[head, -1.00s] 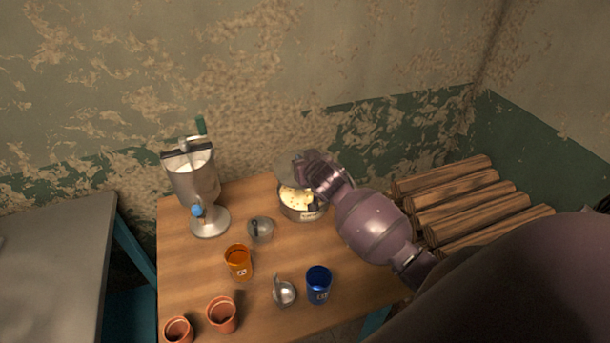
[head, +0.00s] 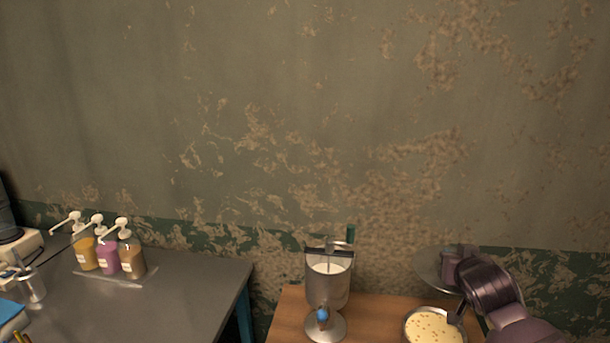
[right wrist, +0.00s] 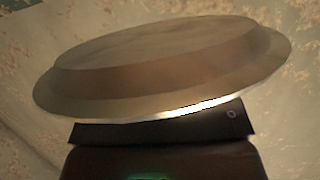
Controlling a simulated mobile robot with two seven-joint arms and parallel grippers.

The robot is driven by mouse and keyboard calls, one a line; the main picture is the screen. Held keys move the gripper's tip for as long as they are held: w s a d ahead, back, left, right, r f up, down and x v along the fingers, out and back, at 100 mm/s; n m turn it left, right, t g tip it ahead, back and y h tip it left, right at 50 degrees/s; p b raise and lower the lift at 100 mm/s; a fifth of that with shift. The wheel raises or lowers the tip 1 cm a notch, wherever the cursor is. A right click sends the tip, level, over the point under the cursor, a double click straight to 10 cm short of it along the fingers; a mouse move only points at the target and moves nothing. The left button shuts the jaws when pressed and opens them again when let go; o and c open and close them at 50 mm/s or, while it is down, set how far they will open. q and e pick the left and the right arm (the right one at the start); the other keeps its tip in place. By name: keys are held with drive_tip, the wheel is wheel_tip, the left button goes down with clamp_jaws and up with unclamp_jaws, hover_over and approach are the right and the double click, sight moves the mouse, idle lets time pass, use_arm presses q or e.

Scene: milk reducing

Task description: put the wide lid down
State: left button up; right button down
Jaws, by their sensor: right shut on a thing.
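The wide lid (head: 434,268) is a round grey metal disc, held up above and behind the pot on the wooden table in the head view. It fills much of the right wrist view (right wrist: 165,65), tilted, with its rim close to my gripper. My right gripper (head: 456,262) is shut on the lid's near side; its fingertips are mostly hidden. The open pot (head: 405,333) stands below, with pale, speckled contents; its lower part is cut off by the frame. My left gripper is not in view.
A metal milk machine (head: 327,285) with a blue knob stands on the wooden table (head: 375,308), left of the pot. A grey table (head: 190,290) at the left holds several pump bottles (head: 108,257). The wall is close behind.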

drive_tip(key=s+a+f+n+y, duration=0.1)
drive_tip(key=s+a+f, duration=0.1)
drive_tip(key=s+a, duration=0.4)
drive_tip(key=s+a+f+n+y, duration=0.1)
drive_tip(key=s+a+f+y, duration=0.1)
drive_tip(key=s+a, duration=0.5)
drive_tip(key=a+f+b, duration=0.1)
drive_tip(key=a, duration=0.2)
drive_tip(key=shift+a+n, duration=0.2)
drive_tip(key=shift+n, duration=0.1)
drive_tip(key=shift+s+a+r, duration=0.1)
drive_tip(key=shift+a+r, duration=0.05)
drive_tip(key=shift+r, duration=0.05)
